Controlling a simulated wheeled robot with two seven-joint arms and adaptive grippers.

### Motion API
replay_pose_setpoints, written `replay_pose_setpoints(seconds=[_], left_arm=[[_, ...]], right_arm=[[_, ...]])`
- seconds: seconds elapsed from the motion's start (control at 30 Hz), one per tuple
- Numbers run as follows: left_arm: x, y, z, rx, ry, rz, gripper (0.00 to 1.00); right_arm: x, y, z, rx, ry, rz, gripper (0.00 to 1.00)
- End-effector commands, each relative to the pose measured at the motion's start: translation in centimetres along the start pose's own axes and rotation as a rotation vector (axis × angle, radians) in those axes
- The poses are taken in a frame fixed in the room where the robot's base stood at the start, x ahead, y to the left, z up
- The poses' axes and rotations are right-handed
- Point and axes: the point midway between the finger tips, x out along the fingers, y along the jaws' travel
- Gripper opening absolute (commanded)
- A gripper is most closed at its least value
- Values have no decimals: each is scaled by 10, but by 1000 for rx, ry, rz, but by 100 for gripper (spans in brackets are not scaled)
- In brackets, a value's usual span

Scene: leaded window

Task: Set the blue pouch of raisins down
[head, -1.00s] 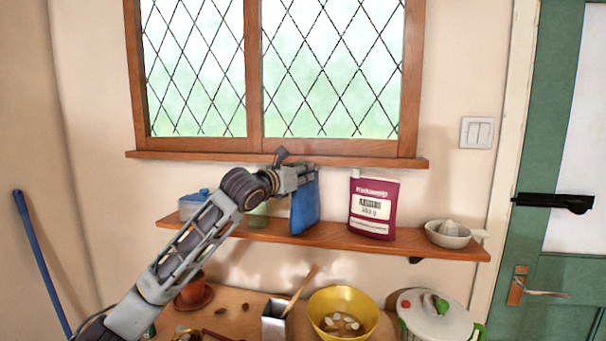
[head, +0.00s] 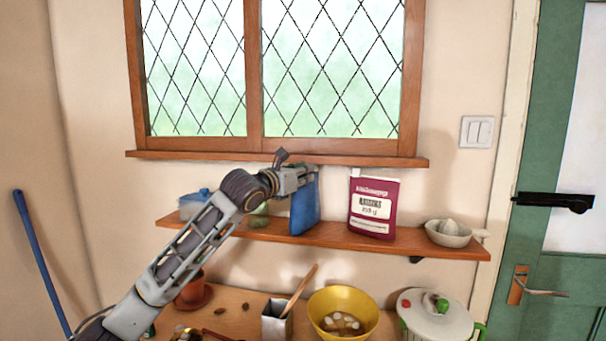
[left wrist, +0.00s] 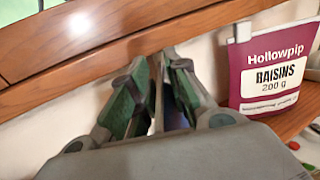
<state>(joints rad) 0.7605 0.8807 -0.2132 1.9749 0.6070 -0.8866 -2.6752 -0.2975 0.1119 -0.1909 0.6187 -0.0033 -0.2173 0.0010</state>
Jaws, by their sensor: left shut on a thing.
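My left gripper (head: 300,176) is shut on the top of the blue pouch (head: 304,208), which hangs upright over the wooden shelf (head: 338,237). The pouch's lower edge is at the shelf board; I cannot tell whether it touches. No print shows on the side of it I see. In the left wrist view the two green-padded fingers (left wrist: 157,92) are close together, with a sliver of blue (left wrist: 177,118) between them. My right gripper is not in view.
A maroon pouch (head: 373,207) labelled raisins stands right of the blue one, with a gap between. A citrus squeezer (head: 448,234) is farther right. A blue-lidded container (head: 192,204) and a greenish glass (head: 259,214) are left. The window sill (head: 350,160) is just above my gripper.

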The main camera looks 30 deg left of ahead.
Motion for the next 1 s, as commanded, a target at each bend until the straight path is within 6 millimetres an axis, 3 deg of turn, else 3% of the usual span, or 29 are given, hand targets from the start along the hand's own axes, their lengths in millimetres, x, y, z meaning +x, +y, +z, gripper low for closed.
replay_pose_setpoints(seconds=[0.17, 0.47, 0.5, 0.67, 0.87, 1.0], left_arm=[[0, 0, -2, 0, -2, 0, 0], [0, 0, -5, 0, -2, 0, 0], [0, 0, -5, 0, -2, 0, 23], [0, 0, -5, 0, -2, 0, 43], [0, 0, -5, 0, -1, -1, 43], [0, 0, -6, -1, 1, 0, 43]], right_arm=[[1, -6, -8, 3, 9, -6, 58], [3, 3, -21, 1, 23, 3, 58], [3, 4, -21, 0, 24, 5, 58], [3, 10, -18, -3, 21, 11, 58], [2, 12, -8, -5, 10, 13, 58], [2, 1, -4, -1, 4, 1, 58]])
